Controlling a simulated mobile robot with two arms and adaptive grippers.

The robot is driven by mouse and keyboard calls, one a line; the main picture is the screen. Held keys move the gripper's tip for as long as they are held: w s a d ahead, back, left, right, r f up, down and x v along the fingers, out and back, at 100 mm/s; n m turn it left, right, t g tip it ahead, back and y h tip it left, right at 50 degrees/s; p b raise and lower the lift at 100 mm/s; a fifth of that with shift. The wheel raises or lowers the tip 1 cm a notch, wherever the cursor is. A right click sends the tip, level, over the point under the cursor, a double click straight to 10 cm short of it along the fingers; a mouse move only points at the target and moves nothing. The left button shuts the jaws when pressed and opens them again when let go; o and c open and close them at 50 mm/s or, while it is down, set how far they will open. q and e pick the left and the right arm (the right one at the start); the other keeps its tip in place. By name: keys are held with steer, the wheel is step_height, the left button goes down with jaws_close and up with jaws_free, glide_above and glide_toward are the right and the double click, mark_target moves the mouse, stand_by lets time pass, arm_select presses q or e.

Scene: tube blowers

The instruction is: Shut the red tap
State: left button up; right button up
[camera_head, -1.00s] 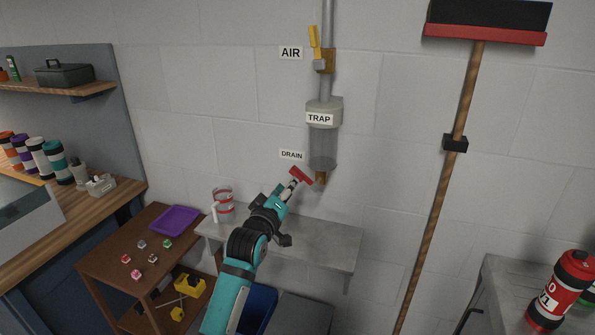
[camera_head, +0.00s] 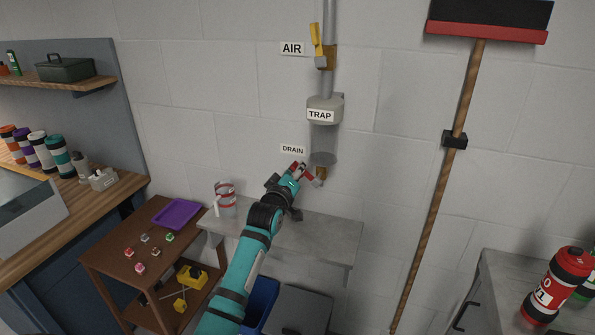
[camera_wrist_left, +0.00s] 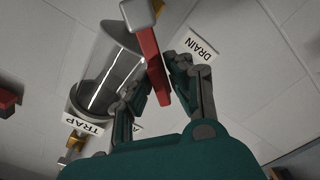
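The red tap's handle (camera_head: 307,169) sits on the brass drain valve (camera_head: 322,173) under the clear trap (camera_head: 323,145), beside the DRAIN label. The handle slants across the pipe line. My left gripper (camera_head: 302,173) is at the handle and partly covers it in the head view. In the left wrist view the red handle (camera_wrist_left: 152,62) lies between the two fingers of my left gripper (camera_wrist_left: 163,76). The fingers stand apart, with a gap showing beside the handle, so the gripper looks open around it. My right gripper is not in view.
A yellow AIR valve handle (camera_head: 315,40) is higher on the same pipe. A grey shelf (camera_head: 325,237) below holds a red-banded jug (camera_head: 225,200). A broom (camera_head: 437,200) hangs to the right.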

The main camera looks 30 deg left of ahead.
arm_select(q)
jaws_close()
steer(key=shift+f, duration=0.1)
steer(key=shift+a+n, duration=0.1)
steer(key=shift+n, duration=0.2)
steer(key=f+n, duration=0.1)
steer(key=n, duration=0.1)
steer(key=f+n, duration=0.1)
steer(key=n, duration=0.1)
steer(key=a+f+n, duration=0.1)
steer(key=n, duration=0.2)
steer(key=shift+s+f, duration=0.15)
steer(key=shift+f, duration=0.25)
stand_by(0.3)
steer(key=shift+o, duration=2.1)
jaws_free()
